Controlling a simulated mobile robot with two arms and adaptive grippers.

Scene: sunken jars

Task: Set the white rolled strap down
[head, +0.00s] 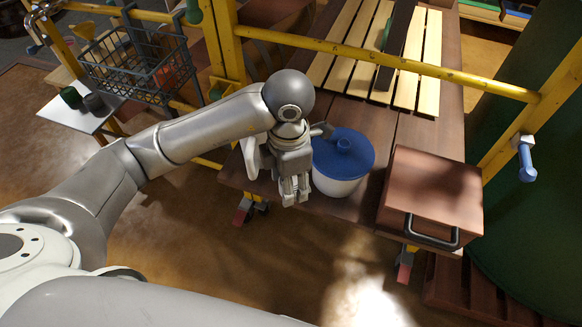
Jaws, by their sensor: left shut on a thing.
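My left gripper (294,192) points down over the front edge of the brown table (352,208), just left of a white jar (338,186) with a blue lid (343,152). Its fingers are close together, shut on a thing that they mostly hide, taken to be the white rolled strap. A white curved piece (251,158) shows at the left side of the gripper; I cannot tell whether it is part of the strap. My right gripper is out of view.
A brown box with a black handle (432,198) stands right of the jar. Yellow slats (341,45) lie behind a yellow rail (390,62). A wire basket (135,65) hangs at upper left, above a small white shelf (75,112) with two cups. Bare table shows between jar and box.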

